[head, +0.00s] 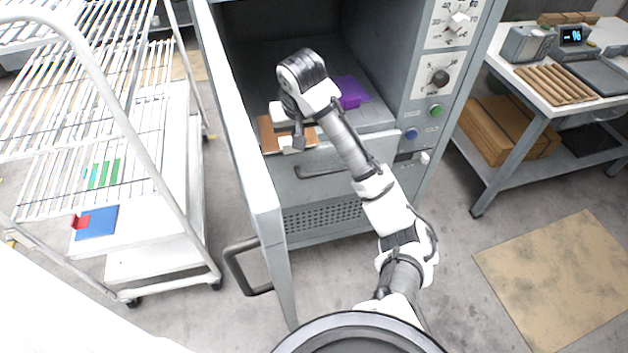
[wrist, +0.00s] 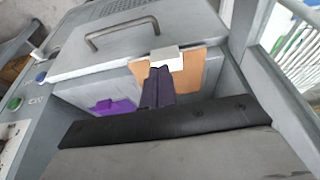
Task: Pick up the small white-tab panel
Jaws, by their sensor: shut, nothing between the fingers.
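The white-tab panel is a small orange-brown plate (head: 268,135) at the front edge of the oven chamber floor. In the wrist view the brown plate (wrist: 192,70) carries a white tab (wrist: 167,58) on its edge toward the oven opening. My gripper (wrist: 160,72) is shut and empty, its dark fingers pointing at the white tab and overlapping it in view. Whether the fingertips touch the tab cannot be told. In the head view my gripper (head: 298,141) is over the plate and hides part of it.
A purple panel (head: 350,91) lies deeper in the chamber. The oven door (head: 245,150) stands open at the left. A wire-shelf cart (head: 150,190) holds a blue panel (head: 97,222) with a red tab and a green panel (head: 103,174). A side table (head: 600,105) stands right.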

